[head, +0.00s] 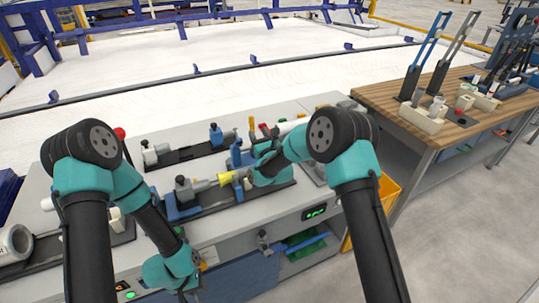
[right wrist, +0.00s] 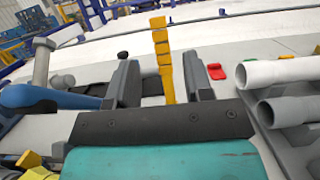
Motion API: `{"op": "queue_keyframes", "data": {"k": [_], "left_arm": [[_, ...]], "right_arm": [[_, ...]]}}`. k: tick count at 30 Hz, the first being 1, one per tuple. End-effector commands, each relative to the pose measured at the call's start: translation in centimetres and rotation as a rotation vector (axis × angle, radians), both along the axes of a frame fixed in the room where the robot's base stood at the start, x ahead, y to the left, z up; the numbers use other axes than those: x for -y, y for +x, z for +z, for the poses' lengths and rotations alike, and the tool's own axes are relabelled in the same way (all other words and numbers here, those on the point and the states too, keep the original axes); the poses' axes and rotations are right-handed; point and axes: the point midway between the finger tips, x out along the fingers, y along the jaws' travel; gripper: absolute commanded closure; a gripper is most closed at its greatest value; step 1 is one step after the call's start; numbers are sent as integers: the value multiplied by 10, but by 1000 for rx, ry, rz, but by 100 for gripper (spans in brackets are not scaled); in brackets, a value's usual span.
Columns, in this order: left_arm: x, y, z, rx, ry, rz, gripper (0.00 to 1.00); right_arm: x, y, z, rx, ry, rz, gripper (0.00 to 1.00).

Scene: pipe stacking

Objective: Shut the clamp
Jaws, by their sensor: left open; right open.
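Blue clamps with dark knobs hold pipe parts on the bench; one blue clamp (head: 183,193) is in the front row beside a yellow funnel-shaped piece (head: 228,177). Another blue clamp (head: 238,153) is behind it, partly hidden by my right arm. My right gripper (right wrist: 160,78) is open, with a yellow upright bar (right wrist: 163,55) showing between its two dark fingers; contact cannot be told. A blue clamp part with a grey post (right wrist: 40,95) is left of the fingers. My left gripper (head: 199,264) is low at the bench's front edge, its fingers mostly hidden.
Grey pipes (right wrist: 285,72) lie right of the right gripper. A red piece (right wrist: 216,72) lies behind it. A third clamp (head: 215,134) stands on the back rail. A wooden table (head: 385,92) with tools is at the right.

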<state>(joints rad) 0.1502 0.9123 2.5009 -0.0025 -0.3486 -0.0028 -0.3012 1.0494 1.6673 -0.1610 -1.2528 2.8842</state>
Motion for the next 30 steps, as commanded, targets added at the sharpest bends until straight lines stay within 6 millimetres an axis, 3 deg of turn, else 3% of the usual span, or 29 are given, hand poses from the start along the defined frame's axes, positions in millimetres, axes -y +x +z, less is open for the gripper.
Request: {"op": "queue_keyframes", "data": {"k": [16,21,30], "left_arm": [[0,0,0,0,0,0,57],[0,0,0,0,0,0,57],[0,0,0,0,0,0,56]], "right_arm": [[34,-80,-22,-2,-1,0,53],[38,-90,-25,0,0,0,53],[38,-91,-25,0,0,0,53]]}}
